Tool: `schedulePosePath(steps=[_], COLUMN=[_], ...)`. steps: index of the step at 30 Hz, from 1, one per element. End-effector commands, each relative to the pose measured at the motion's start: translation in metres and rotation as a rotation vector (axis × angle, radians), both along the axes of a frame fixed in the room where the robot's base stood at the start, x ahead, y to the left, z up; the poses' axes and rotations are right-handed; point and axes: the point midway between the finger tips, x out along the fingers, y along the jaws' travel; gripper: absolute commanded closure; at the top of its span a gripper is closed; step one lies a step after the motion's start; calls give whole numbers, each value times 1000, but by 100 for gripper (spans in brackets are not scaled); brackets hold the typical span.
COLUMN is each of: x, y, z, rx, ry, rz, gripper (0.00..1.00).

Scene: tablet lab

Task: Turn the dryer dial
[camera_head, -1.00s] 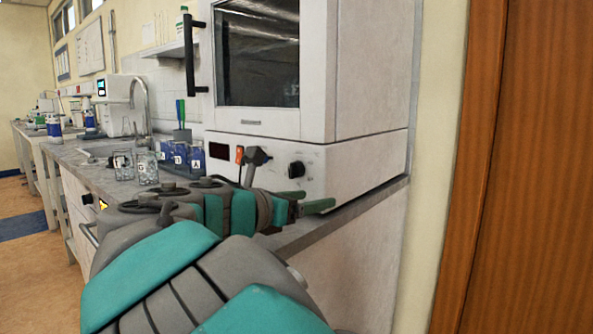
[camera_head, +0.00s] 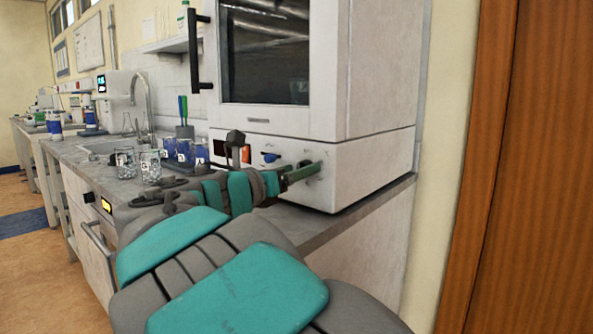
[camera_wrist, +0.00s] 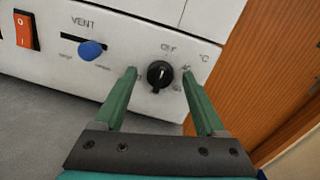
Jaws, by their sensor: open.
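The dryer (camera_head: 370,165) is a white cabinet with a dark window, standing on the grey counter. Its black round dial (camera_wrist: 160,74) with a white mark sits on the lower front panel, to the right of the blue vent slider (camera_wrist: 91,49). My gripper (camera_wrist: 159,78) is open, with its green fingers pointing at the panel, one on each side of the dial in the wrist view. I cannot tell whether the fingers touch the panel; neither appears closed on the dial. In the head view my gripper (camera_head: 302,171) hides the dial.
An orange rocker switch (camera_wrist: 23,30) is left of the vent slider, which also shows in the head view (camera_head: 270,157). Glass beakers (camera_head: 150,165) and blue containers (camera_head: 184,150) stand on the counter to the left. A wooden door (camera_head: 530,170) is at the right.

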Motion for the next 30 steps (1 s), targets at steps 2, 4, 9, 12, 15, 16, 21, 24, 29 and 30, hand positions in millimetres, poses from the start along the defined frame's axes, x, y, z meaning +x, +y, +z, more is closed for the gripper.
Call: schedulePosePath(steps=[2,4,9,12,15,16,21,24,29,30], x=[1,1,1,1,1,1,1,1,1,1], y=[-1,-1,-1,-1,-1,-1,-1,-1,-1,-1], z=[0,0,0,0,0,0,0,0,0,0], rx=[0,-1,0,0,0,0,0,0,0,0], ry=[0,-1,0,0,0,0,0,0,0,0], rz=[0,0,0,0,0,0,0,0,0,0], gripper=[27,27,33,44,55,59,78,89,100,100])
